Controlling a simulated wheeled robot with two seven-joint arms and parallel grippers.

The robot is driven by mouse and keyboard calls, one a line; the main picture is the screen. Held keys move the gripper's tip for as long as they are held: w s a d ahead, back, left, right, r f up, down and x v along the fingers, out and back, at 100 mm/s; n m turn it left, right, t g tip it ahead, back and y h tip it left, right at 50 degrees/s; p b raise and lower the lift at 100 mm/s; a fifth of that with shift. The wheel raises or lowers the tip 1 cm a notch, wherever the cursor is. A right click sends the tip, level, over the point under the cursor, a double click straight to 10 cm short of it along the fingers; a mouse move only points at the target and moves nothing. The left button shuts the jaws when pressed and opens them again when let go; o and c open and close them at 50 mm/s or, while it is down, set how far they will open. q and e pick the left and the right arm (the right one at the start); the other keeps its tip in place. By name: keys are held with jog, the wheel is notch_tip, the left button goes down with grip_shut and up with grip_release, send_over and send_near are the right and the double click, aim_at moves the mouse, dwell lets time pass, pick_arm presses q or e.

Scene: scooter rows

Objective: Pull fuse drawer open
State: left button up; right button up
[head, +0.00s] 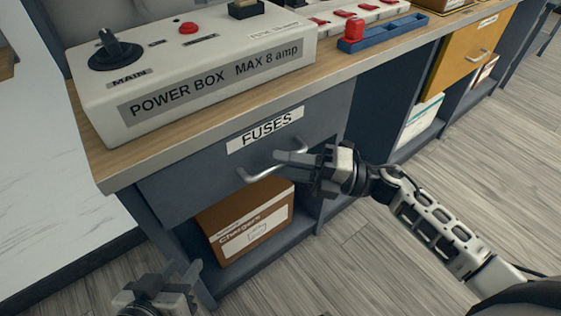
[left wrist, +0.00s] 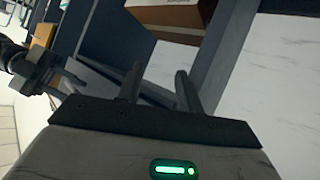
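The grey fuse drawer (head: 205,175) sits under the wooden counter, with a white "FUSES" label (head: 266,130) and a silver bar handle (head: 256,173). It looks closed, its front in line with the cabinet. My right gripper (head: 290,160) is at the right part of the handle, its fingers overlapping the bar in the head view. I cannot tell whether they grip it. It also shows at the left of the left wrist view (left wrist: 72,80). My left gripper (head: 172,282) is low at the bottom left; the left wrist view shows its fingers apart and empty (left wrist: 158,88).
A white power box (head: 200,65) stands on the counter (head: 215,125) above the drawer. A brown chargers box (head: 235,205) sits on the shelf below it. Wood-look floor (head: 350,265) is open in front.

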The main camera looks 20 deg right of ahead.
jog(key=shift+w+a+r, duration=0.1)
jog(key=shift+w+a, duration=0.2)
jog(key=shift+a, duration=0.3)
grip_shut()
jog(key=shift+s, duration=0.1)
